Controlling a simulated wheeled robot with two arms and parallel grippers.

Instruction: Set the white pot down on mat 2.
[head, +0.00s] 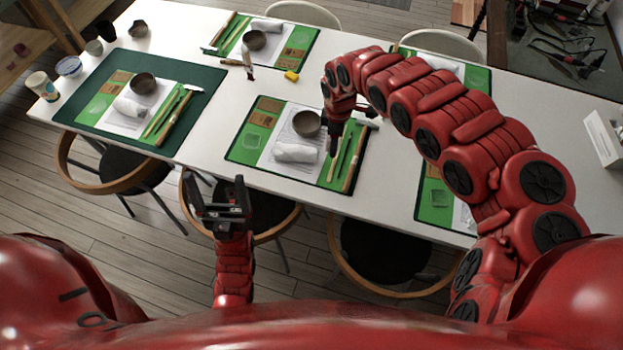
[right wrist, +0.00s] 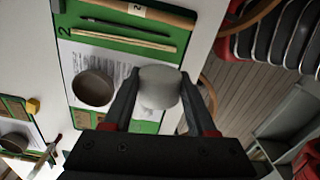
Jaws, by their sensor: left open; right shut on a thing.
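My right gripper (right wrist: 160,75) is shut on the white pot (right wrist: 160,88), a short pale cylinder between its fingers in the right wrist view. In the head view this gripper (head: 333,150) appears over the right part of the middle mat, and I cannot make out the pot there. That mat, mat 2 (head: 240,151), carries a printed 2 and also shows in the right wrist view (right wrist: 85,42). The pot appears over its near paper area; I cannot tell whether it touches. My left gripper (head: 220,203) is open and empty, in front of the table.
Mat 2 holds a dark bowl (head: 307,123), a rolled white cloth (head: 296,152) and long tools (head: 353,165) at its right. A yellow block (head: 291,76) lies behind it. Another set mat (head: 100,105) is at the left. Chairs (head: 385,250) stand along the near edge.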

